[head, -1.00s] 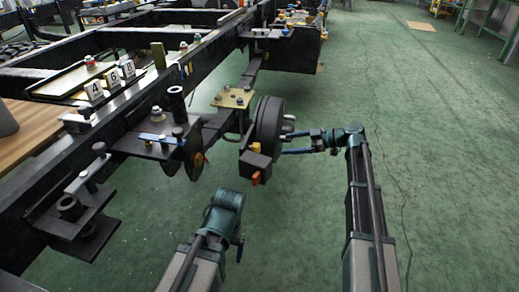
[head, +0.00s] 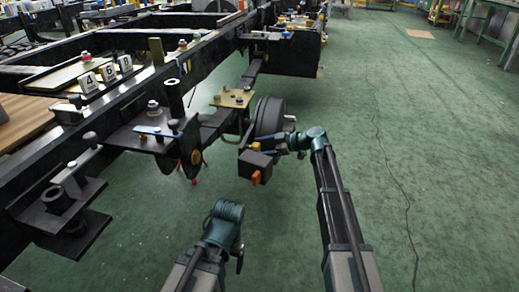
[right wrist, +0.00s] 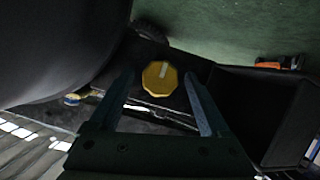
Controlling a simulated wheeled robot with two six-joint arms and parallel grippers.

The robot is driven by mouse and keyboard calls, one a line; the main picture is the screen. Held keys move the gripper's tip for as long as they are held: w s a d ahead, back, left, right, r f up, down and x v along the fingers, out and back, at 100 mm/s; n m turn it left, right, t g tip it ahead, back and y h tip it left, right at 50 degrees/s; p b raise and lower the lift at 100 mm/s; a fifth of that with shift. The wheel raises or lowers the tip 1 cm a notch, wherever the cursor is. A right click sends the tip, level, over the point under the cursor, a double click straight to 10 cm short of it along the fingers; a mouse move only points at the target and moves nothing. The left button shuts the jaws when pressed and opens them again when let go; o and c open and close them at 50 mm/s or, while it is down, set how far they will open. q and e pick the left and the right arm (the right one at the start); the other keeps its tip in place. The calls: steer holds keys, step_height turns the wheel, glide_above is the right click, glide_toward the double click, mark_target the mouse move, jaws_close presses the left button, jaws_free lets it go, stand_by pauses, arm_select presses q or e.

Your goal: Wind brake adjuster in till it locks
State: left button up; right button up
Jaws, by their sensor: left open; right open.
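The brake adjuster is a yellow scalloped knob (right wrist: 161,78) with a pale bar across its face in the right wrist view. In the head view it is a small yellow spot (head: 256,146) above a black box beside the wheel drum (head: 269,115). My right gripper (right wrist: 158,88) is open, with its two fingers on either side of the knob in the picture; I cannot tell whether they touch it. In the head view my right gripper (head: 272,145) is close beside the drum. My left gripper (head: 239,258) is low in front, away from the knob and empty.
The black box (head: 254,162) carries an orange part (head: 256,178) near the knob. The dark chassis frame (head: 140,98) runs along the left, with brackets and bolts.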

jaws_close()
stand_by(0.4)
steer(key=shift+g, duration=0.3)
stand_by(0.3)
steer(key=shift+w+d+m+g+y, duration=0.1)
steer(key=shift+m+g+y, duration=0.15)
steer(key=shift+m+g, duration=0.6)
steer(key=shift+w+m+g+y, duration=0.1)
steer(key=shift+m+g+y, duration=0.2)
steer(key=shift+m, duration=1.05)
jaws_free()
